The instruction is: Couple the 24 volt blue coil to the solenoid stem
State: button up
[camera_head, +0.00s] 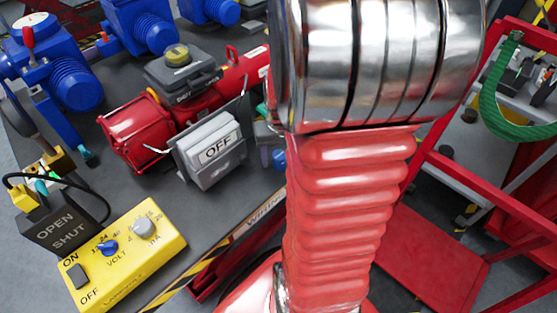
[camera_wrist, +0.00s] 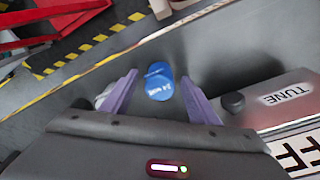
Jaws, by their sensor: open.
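The blue coil (camera_wrist: 159,88) stands on the grey bench in the wrist view, with pale lettering on it that looks like "24 volt". My gripper (camera_wrist: 159,75) is open, with its two purple fingers on either side of the coil in the picture. I cannot tell whether the fingers are level with it or above it. In the head view a small blue piece (camera_head: 279,158) beside my arm may be the same coil. I cannot make out the solenoid stem in either view.
A red actuator (camera_head: 135,130) with an "OFF" box (camera_head: 213,146) stands left of my arm. A yellow control box (camera_head: 122,255) is at lower left, and blue actuators (camera_head: 140,25) are behind. A grey "TUNE" box (camera_wrist: 285,98) is right of my gripper. A red-framed cart (camera_head: 440,225) stands right.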

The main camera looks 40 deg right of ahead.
aim_at(278, 155)
jog(key=shift+c, duration=0.6)
jog(key=c, duration=1.1)
jog(key=shift+r, duration=0.15)
notch_tip(278, 155, up, 10)
jog(key=shift+f, duration=0.15)
notch_tip(278, 155, up, 10)
jog(key=n, duration=0.2)
jog(key=shift+a, duration=0.2)
